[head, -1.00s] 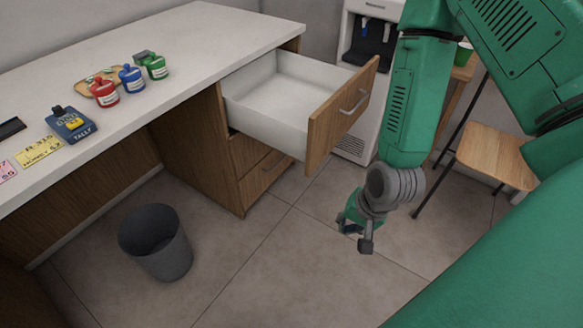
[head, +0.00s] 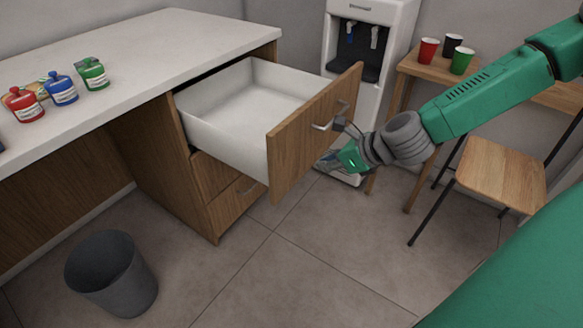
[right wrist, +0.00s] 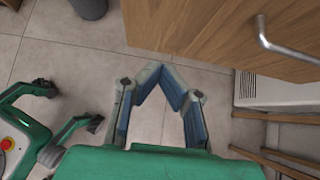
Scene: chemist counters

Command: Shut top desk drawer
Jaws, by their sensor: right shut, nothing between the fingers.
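The top desk drawer (head: 222,125) is pulled far out of the desk, with its white, empty inside showing. Its wooden front (head: 300,140) carries a metal handle (head: 327,124). My right gripper (head: 334,152) is at the outer face of the front, near its right end and close to the handle. In the right wrist view, its fingers (right wrist: 163,72) are shut and empty, with the wooden front (right wrist: 200,25) just beyond them. The handle (right wrist: 275,45) shows to their right. I cannot tell whether the fingers touch the front. My left gripper is not in view.
Lower drawers (head: 235,200) below are shut. A water dispenser (head: 368,50) stands behind the open drawer. A wooden chair (head: 490,172) and a table with cups (head: 430,62) are at right. A grey bin (head: 110,275) stands at left; floor in front is clear.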

